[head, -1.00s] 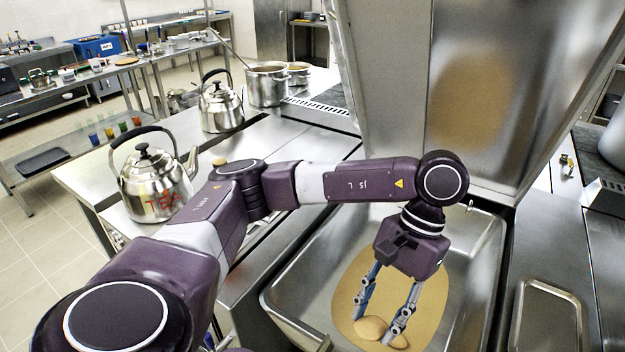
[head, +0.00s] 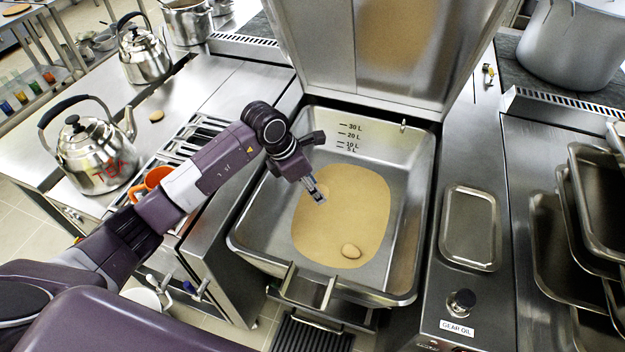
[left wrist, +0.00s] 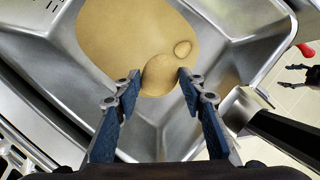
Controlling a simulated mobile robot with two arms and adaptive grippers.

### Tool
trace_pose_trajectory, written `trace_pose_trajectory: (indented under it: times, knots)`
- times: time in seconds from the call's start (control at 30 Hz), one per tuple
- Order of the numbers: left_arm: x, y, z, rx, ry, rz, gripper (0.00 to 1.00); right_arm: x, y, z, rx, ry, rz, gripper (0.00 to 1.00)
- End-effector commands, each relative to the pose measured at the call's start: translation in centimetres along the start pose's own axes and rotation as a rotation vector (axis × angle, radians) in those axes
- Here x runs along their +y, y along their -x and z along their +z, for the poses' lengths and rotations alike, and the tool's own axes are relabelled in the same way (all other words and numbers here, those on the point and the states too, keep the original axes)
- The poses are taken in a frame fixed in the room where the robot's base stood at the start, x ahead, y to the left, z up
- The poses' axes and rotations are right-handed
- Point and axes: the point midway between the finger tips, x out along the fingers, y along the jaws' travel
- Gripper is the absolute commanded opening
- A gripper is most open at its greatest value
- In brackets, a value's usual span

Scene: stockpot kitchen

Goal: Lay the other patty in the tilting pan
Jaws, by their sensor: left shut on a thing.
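My left gripper (left wrist: 159,77) is shut on a round tan patty (left wrist: 158,76), held between its two fingertips in the left wrist view. In the head view the left gripper (head: 319,196) hangs over the left part of the tilting pan (head: 400,284); the held patty is partly hidden there. Another patty (head: 351,250) lies flat on the pan's tan floor patch near the front; it also shows in the left wrist view (left wrist: 182,48). What seems to be my right gripper (left wrist: 292,76) shows at the right edge of the wrist view, fingers apart, outside the pan.
The pan's lid (head: 365,45) stands raised at the back. A small tan round piece (head: 156,116) lies on the left counter near a kettle (head: 90,155). A shallow tray (head: 470,228) lies on the right.

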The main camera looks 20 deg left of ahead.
Motion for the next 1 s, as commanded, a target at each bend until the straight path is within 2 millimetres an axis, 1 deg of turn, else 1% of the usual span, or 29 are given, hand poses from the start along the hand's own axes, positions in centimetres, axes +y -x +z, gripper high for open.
trace_pose_trajectory:
  times: [0.07,0.27,0.67,1.0]
  knots:
    - [0.3,-0.2,-0.1,-0.001,0.037,0.014,0.14,0.0,0.1,-0.1,0.001,0.000,0.000,0.57]
    - [0.4,-1.6,-0.7,-0.001,0.051,0.019,0.14,-0.1,-0.8,0.0,0.002,0.000,-0.001,0.57]
    - [0.3,-6.1,-2.6,0.000,0.049,0.017,0.14,-0.8,-3.6,-0.2,0.006,0.001,-0.008,0.57]
    - [0.4,-10.0,-4.2,0.001,0.046,0.020,0.14,-1.0,-7.3,0.1,0.008,0.001,-0.010,0.57]
